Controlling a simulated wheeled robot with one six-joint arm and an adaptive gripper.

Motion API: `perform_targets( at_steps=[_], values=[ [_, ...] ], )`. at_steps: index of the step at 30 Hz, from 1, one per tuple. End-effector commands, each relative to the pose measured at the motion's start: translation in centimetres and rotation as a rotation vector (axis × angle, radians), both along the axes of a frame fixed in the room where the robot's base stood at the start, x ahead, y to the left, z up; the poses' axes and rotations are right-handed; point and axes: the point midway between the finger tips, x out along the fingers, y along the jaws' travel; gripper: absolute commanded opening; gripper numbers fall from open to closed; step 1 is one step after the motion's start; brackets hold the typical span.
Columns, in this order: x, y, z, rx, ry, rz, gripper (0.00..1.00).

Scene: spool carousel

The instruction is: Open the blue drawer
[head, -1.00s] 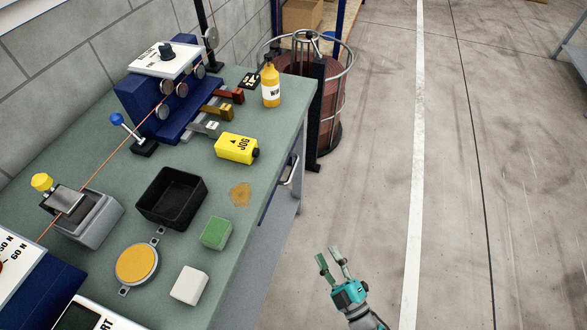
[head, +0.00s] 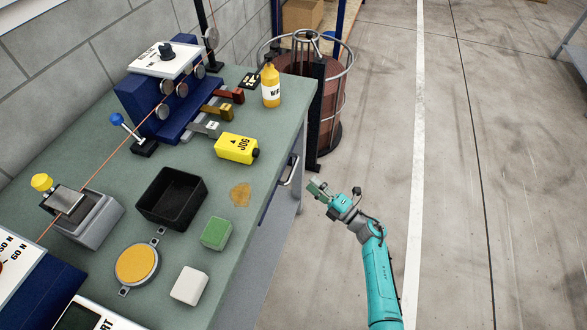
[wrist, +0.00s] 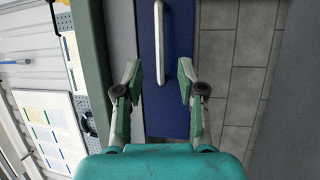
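The blue drawer (wrist: 168,110) fills the middle of the wrist view as a dark blue front panel. Its pale bar handle (wrist: 158,40) runs from the top of that view to between my fingertips. In the head view a narrow strip of the drawer (head: 269,206) shows under the bench edge, with the handle (head: 290,170) standing out from it. My gripper (head: 318,188) is beside the bench, to the right of and slightly below the handle. It is open in the wrist view (wrist: 158,73), with one finger on each side of the handle's lower end and nothing held. Contact cannot be told.
The green bench top (head: 215,265) carries a black tray (head: 172,212), a yellow jog box (head: 236,149), a green block (head: 216,233) and a white block (head: 189,286). A caged spool (head: 328,110) stands beyond the bench. The floor to the right is clear.

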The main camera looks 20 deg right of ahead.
Motion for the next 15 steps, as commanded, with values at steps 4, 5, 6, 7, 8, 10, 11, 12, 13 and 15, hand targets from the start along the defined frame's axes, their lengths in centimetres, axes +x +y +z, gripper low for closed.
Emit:
perform_targets(
  at_steps=[4,5,6,7,8,10,11,12,13,15],
  values=[
    [2.2,1.4,0.5,0.002,-0.001,0.003,0.39],
    [2.6,1.7,0.7,0.001,-0.002,0.004,0.39],
    [3.2,2.1,0.7,0.002,-0.001,0.003,0.39],
    [3.7,2.4,0.8,0.002,0.000,0.002,0.39],
    [4.1,2.6,0.9,0.001,-0.001,0.003,0.39],
    [5.1,3.2,1.1,0.001,-0.001,0.002,0.39],
    [5.5,3.4,1.2,0.002,0.000,0.001,0.39],
    [5.9,3.7,1.3,0.003,-0.001,0.002,0.39],
    [6.3,3.9,1.4,0.003,-0.001,0.002,0.39],
    [6.9,4.2,1.4,0.003,0.001,0.000,0.39]
  ],
)
